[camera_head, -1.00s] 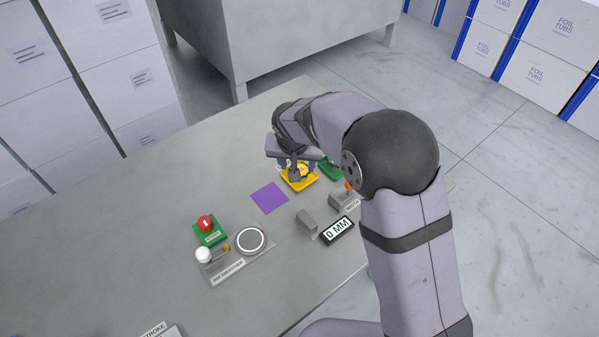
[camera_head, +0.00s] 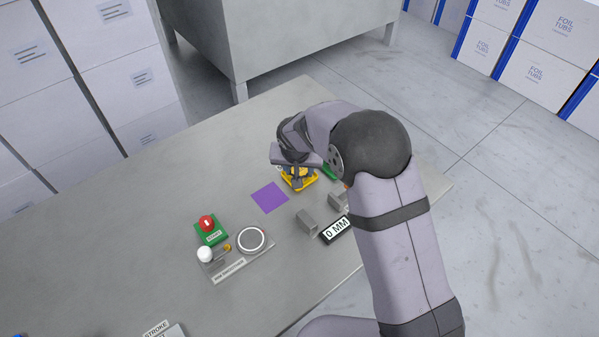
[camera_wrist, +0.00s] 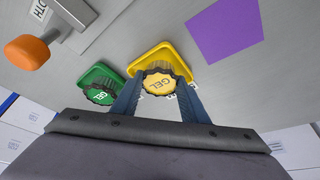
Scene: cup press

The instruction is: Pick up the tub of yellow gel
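The tub of yellow gel has a dark ridged rim and a yellow top marked GEL (camera_wrist: 158,84). It stands on a yellow square tray (camera_wrist: 150,55) in the wrist view. In the head view the yellow tray (camera_head: 289,183) shows under my gripper (camera_head: 299,182), which partly hides the tub. My gripper's two blue-grey fingers (camera_wrist: 160,90) are apart, one on each side of the tub. I cannot tell whether they touch it. A similar green tub (camera_wrist: 100,95) on a green tray (camera_wrist: 97,73) stands just left of the left finger in the wrist view.
A purple square (camera_head: 270,197) lies beside the yellow tray. A grey block (camera_head: 307,221), a 0 MM display (camera_head: 336,230), a round plate (camera_head: 251,239) and a red button on a green box (camera_head: 207,223) stand nearby. An orange knob (camera_wrist: 27,52) is at left in the wrist view.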

